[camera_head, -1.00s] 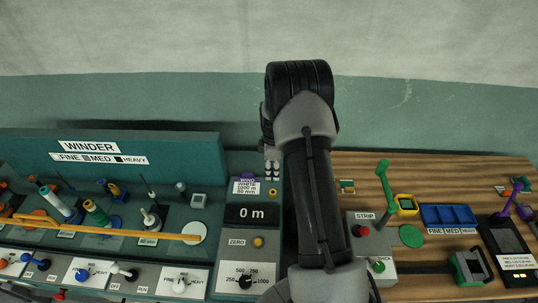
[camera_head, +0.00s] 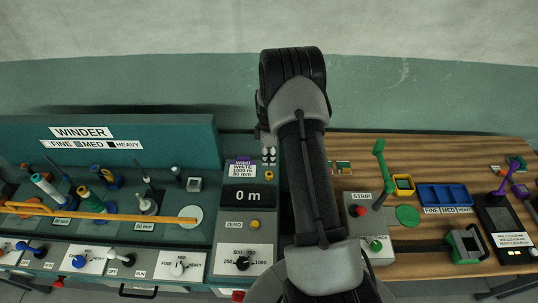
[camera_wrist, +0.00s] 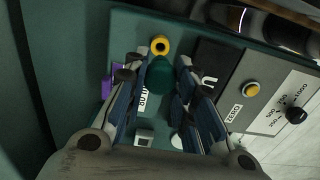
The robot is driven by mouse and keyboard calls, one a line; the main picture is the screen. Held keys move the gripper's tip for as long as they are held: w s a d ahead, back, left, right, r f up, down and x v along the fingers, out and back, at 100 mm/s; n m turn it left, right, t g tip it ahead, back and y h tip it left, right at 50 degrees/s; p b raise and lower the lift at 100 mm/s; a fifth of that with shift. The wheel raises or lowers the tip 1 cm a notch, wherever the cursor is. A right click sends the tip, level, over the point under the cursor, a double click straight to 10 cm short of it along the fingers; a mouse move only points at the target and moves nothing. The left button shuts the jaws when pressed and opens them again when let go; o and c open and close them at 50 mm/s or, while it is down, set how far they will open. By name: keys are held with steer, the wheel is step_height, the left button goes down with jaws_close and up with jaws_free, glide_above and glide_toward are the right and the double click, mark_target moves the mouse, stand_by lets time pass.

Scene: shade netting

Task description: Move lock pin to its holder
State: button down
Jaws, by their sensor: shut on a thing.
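My gripper (camera_wrist: 158,74) is shut on a dark green rounded piece (camera_wrist: 161,76), seen from above between the fingertips in the wrist view. I take it to be the lock pin; its lower part is hidden. A yellow ring with a dark hole (camera_wrist: 159,45) lies on the teal panel just beyond the green piece, and looks apart from it. The yellow ring also shows in the head view (camera_head: 269,174). I cannot tell whether it is the holder. In the head view, my gripper (camera_head: 268,156) is partly hidden by my arm, just behind the ring.
A black "0 m" display (camera_head: 247,196), a zero button (camera_head: 255,224) and a dial (camera_head: 243,263) are in front. The winder panel with spools and a long yellow bar (camera_head: 110,214) stands left. The wooden bench (camera_head: 420,152) at right holds a strip box (camera_head: 368,213) and blue tray (camera_head: 445,197).

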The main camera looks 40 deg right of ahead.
mark_target(269, 166)
steer(key=shift+f+b, duration=1.5)
steer(key=shift+f, duration=0.45)
steer(key=shift+f+b, duration=1.05)
steer(key=shift+b, duration=0.05)
steer(key=shift+f+b, duration=0.45)
steer(key=shift+f, duration=0.1)
steer(key=c, duration=1.2)
jaws_free()
steer(key=shift+c, duration=0.2)
steer(key=shift+r, duration=0.15)
step_height(269, 166, up, 12)
steer(key=shift+f, duration=0.1)
